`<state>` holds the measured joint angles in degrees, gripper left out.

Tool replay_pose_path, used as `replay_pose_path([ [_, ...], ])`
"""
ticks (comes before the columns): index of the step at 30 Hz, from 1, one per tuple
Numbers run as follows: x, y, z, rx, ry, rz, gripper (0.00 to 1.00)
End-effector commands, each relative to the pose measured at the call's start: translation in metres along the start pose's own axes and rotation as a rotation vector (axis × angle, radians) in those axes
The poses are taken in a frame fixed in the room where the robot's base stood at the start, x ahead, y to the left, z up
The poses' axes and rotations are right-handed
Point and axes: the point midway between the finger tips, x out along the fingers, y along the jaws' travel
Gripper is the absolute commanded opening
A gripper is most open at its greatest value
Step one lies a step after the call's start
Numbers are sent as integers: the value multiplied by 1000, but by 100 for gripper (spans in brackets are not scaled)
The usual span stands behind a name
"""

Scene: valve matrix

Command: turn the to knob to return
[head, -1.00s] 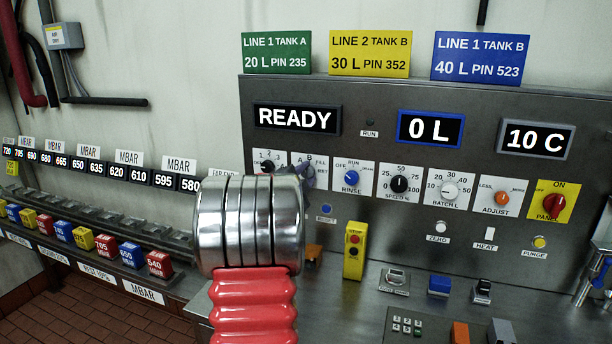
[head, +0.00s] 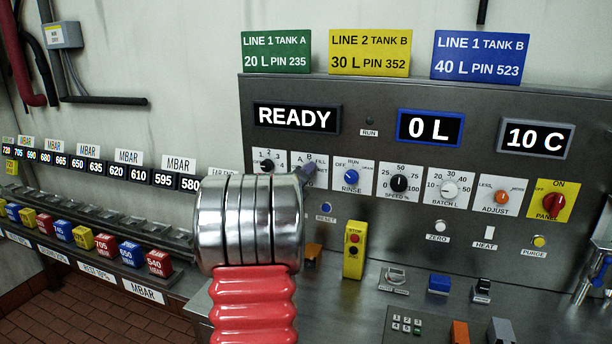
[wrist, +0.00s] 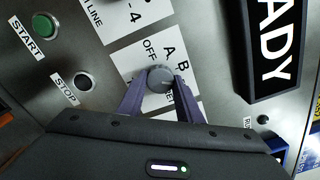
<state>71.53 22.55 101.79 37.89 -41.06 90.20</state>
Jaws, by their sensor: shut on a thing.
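The grey round knob (wrist: 159,79) sits on a white plate marked OFF, A and B in the wrist view. My gripper (wrist: 161,86) has its two purple fingers on either side of this knob, shut on it. The knob's lower part and the lower labels are hidden by the fingers. In the head view the same plate (head: 297,158) shows A, B and FILL, and a purple finger (head: 310,172) shows in front of it. My arm hides the knob there.
The rinse knob (head: 351,176) is close on the right, and the 1-2-3-4 selector (head: 266,166) is close on the left. The display (head: 296,118) above reads READY. A yellow stop box (head: 354,250) stands below. Green START (wrist: 44,25) and STOP (wrist: 85,81) buttons are near the gripper.

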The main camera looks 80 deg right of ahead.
Motion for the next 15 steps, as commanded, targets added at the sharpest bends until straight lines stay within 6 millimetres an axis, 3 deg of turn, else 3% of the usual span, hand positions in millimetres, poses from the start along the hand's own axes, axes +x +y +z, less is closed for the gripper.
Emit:
replay_pose_path([
  [15,0,8,-5,490,12,7,10],
])
